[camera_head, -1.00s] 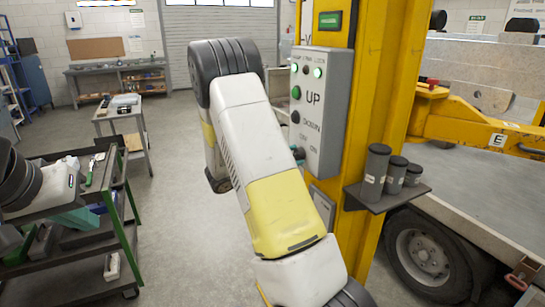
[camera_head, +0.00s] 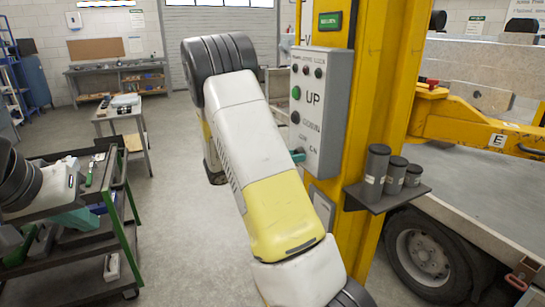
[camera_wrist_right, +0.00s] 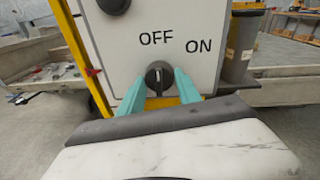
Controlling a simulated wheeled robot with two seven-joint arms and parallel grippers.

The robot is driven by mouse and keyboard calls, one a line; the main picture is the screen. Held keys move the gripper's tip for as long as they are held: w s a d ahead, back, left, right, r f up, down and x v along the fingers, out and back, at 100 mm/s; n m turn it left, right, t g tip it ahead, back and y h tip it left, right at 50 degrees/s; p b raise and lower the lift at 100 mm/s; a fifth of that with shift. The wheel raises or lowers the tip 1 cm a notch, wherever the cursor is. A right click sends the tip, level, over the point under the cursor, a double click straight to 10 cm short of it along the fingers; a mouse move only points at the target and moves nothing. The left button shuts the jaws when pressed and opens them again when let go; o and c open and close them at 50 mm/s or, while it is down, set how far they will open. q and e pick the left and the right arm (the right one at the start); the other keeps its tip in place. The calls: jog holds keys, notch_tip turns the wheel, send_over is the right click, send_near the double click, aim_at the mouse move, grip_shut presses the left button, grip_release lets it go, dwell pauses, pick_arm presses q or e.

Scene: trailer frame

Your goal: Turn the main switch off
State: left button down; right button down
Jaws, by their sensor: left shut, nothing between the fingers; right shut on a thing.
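The main switch (camera_wrist_right: 158,76) is a dark round knob low on the grey control box (camera_head: 330,115). Its light pointer mark stands about upright in the right wrist view, toward the OFF label (camera_wrist_right: 156,38); the ON label (camera_wrist_right: 199,46) is to the right. My right gripper (camera_wrist_right: 159,84) has its teal fingers on both sides of the knob, shut on it. In the head view my right arm hides the knob, and only a bit of teal finger (camera_head: 298,156) shows. The lamps (camera_head: 306,70) on the box are dark. My left gripper (camera_head: 82,217) is shut and empty, at the left by the cart.
The box hangs on a yellow post (camera_head: 380,100). A shelf (camera_head: 388,199) with grey cylinders juts out at right, beside the trailer (camera_head: 490,200). A green-framed tool cart (camera_head: 125,225) stands at left. The floor between cart and post is clear.

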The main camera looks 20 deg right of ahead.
jog(key=shift+n, duration=0.5)
jog(key=c, duration=0.8)
grip_release()
jog(key=shift+c, duration=0.2)
jog(key=shift+a, duration=0.1)
jog(key=a, duration=0.7)
jog(key=shift+s+a+r, duration=0.3)
jog(key=shift+s+r, duration=0.1)
jog(key=shift+s, duration=0.05)
